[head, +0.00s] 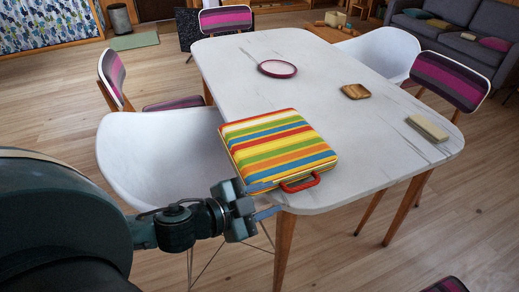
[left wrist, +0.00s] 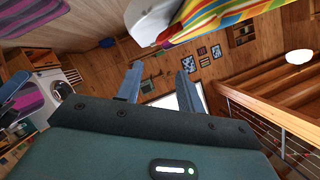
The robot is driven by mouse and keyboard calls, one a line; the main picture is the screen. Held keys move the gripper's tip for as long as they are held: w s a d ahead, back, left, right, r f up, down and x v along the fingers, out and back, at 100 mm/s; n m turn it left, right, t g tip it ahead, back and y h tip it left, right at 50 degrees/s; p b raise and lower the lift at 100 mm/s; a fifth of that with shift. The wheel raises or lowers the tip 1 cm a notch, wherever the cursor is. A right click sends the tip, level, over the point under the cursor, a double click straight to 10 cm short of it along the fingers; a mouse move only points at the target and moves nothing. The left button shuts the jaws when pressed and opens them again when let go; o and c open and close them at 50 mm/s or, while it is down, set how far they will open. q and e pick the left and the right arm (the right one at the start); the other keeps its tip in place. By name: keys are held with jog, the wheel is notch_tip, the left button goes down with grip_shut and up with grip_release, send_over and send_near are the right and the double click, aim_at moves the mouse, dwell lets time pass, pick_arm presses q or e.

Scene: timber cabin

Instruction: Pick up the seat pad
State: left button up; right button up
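The seat pad (head: 278,149) is a thick square with rainbow stripes and a red handle (head: 300,183) at its near edge. It lies flat on the near end of the white marble-look table (head: 330,85), with the handle toward the table's near edge. In the left wrist view the striped pad (left wrist: 225,18) shows at the top, cut off by the frame. My left gripper (head: 268,212) is just off the table's near edge, left of and nearer than the handle, apart from the pad. Its fingers (left wrist: 158,85) stand apart and hold nothing. My right gripper is in neither view.
A white chair (head: 160,150) stands close to the table's left side, beside my left arm. A round plate (head: 277,68), a wooden dish (head: 355,91) and a pale block (head: 428,128) lie on the table, apart from the pad. The tabletop right of the pad is clear.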

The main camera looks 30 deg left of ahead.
pick_arm(q)
send_near(307, 185)
jog(key=x, duration=0.4)
jog(key=shift+w+a, duration=0.1)
jog(key=shift+a, duration=0.05)
jog(key=shift+x, duration=3.05)
jog(key=shift+c, duration=0.6)
jog(key=shift+f, duration=0.1)
grip_shut()
